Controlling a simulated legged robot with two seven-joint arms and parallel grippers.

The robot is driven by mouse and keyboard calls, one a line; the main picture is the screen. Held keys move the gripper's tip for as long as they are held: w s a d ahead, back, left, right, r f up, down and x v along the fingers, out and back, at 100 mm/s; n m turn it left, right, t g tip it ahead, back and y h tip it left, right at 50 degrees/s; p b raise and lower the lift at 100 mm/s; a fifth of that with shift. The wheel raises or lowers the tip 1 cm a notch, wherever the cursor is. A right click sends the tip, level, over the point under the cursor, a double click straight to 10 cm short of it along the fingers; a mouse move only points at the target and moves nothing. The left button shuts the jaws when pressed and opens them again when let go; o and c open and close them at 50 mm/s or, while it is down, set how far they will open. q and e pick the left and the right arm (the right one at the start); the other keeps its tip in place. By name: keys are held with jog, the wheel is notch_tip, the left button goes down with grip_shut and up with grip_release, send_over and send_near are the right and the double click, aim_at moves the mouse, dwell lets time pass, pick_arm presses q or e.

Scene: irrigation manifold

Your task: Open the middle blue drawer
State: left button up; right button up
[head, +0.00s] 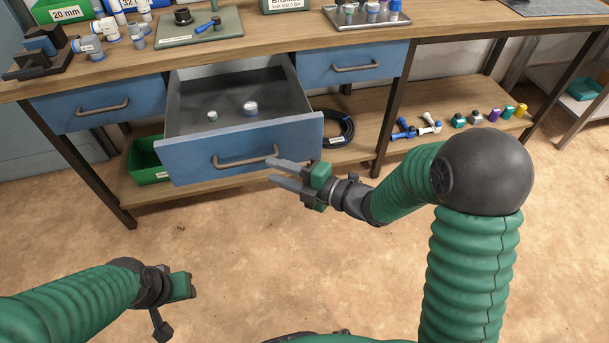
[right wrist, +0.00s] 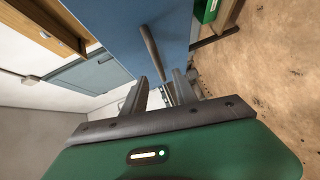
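The middle blue drawer (head: 242,150) is pulled well out from under the bench in the head view. Its grey inside shows two small fittings (head: 250,108). Its dark bar handle (head: 245,160) is on the front; the handle also shows in the right wrist view (right wrist: 151,50). My right gripper (head: 271,171) is at the right end of the handle, fingers apart. In the right wrist view the handle lies between the fingers (right wrist: 160,76) in the picture; contact cannot be told. My left gripper (head: 172,302) is low at left, away from the drawer; its finger gap is unclear.
Blue drawers at left (head: 100,110) and right (head: 352,62) are shut. The bench top (head: 270,43) carries fittings and trays. A lower shelf (head: 365,150) holds a green bin (head: 147,165), a black hose coil (head: 335,128) and several fittings. The floor in front is clear.

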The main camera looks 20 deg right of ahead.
jog(key=p+v, duration=0.1)
jog(key=v, duration=0.8)
jog(key=w+d+f+m+g+h, duration=0.1)
jog(key=w+d+f+m+h, duration=0.1)
jog(key=d+f+m+h, duration=0.7)
jog(key=s+a+m+g+h+p, duration=0.1)
jog(key=s+a+m+g+h, duration=0.2)
jog(key=s+m+g, duration=0.9)
notch_tip(320, 180, up, 25)
jog(key=s+m+t+p, duration=0.2)
jog(key=m+t+p, duration=0.2)
jog(key=p, duration=2.1)
jog(key=shift+s+p, duration=0.3)
jog(key=shift+p, duration=0.05)
